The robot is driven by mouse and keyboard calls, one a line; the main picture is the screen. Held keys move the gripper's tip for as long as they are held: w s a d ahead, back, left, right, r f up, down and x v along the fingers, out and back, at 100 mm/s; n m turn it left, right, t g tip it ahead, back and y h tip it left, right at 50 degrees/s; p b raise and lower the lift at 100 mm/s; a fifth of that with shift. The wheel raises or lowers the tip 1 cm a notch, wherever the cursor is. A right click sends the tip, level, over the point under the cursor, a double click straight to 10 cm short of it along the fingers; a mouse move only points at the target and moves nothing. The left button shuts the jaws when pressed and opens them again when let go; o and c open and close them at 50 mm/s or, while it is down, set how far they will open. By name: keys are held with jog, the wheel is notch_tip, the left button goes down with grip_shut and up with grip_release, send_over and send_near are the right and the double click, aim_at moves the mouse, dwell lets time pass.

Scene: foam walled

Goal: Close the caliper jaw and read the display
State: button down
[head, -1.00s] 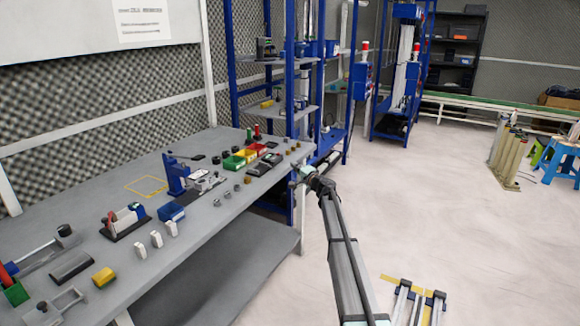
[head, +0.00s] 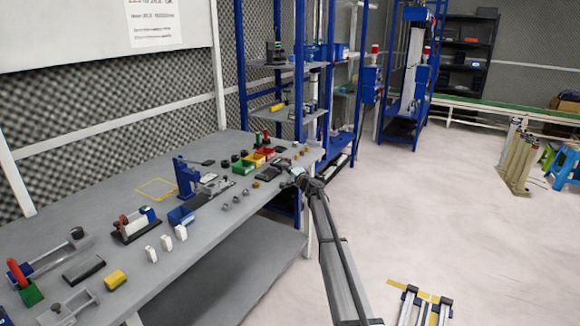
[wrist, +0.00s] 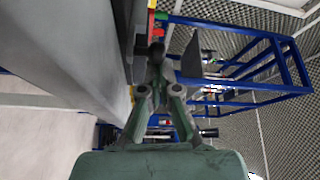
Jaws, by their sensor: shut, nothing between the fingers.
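The bench (head: 105,208) holds many small tools. I cannot surely pick out the caliper or read any display at this size. A grey tool with jaw-like ends (head: 70,306) lies at the near left corner. A dark flat device (head: 267,173) lies near the far right end, just left of my gripper. My gripper (head: 297,174) is at the bench's right edge, shut and empty. In the wrist view my gripper (wrist: 157,62) has its fingers together, and the bench edge runs along their left side. Nothing shows held.
A blue press (head: 187,178), blue bin (head: 181,216), white blocks (head: 166,243) and a yellow block (head: 115,280) stand along the bench. Green, yellow and red bins (head: 255,161) sit near its far end. A blue shelf rack (head: 300,90) stands beyond. The floor (head: 430,200) at right is mostly clear.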

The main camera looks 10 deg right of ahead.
aim_at(279, 181)
jog(key=s+a+b, duration=0.2)
jog(key=b, duration=0.1)
jog(key=s+a+b, duration=0.2)
jog(key=s+b, duration=0.1)
jog(key=shift+s+a+f, duration=0.15)
jog(key=shift+s+f, duration=0.05)
jog(key=shift+s, duration=0.05)
jog(key=shift+s+a+r, duration=0.15)
jog(key=shift+s+a, duration=0.1)
jog(key=shift+s, duration=0.05)
jog(key=shift+w+d+r+b, duration=0.1)
jog(key=shift+w+d+b, duration=0.25)
jog(key=shift+w+b, duration=0.15)
jog(key=shift+w+d+r+b, duration=0.2)
jog(key=shift+w+d+b, duration=0.3)
jog(key=shift+w+d, duration=0.55)
jog(key=v, duration=1)
jog(key=shift+d, duration=0.25)
jog(key=shift+s+r, duration=0.1)
jog(key=shift+s, duration=0.05)
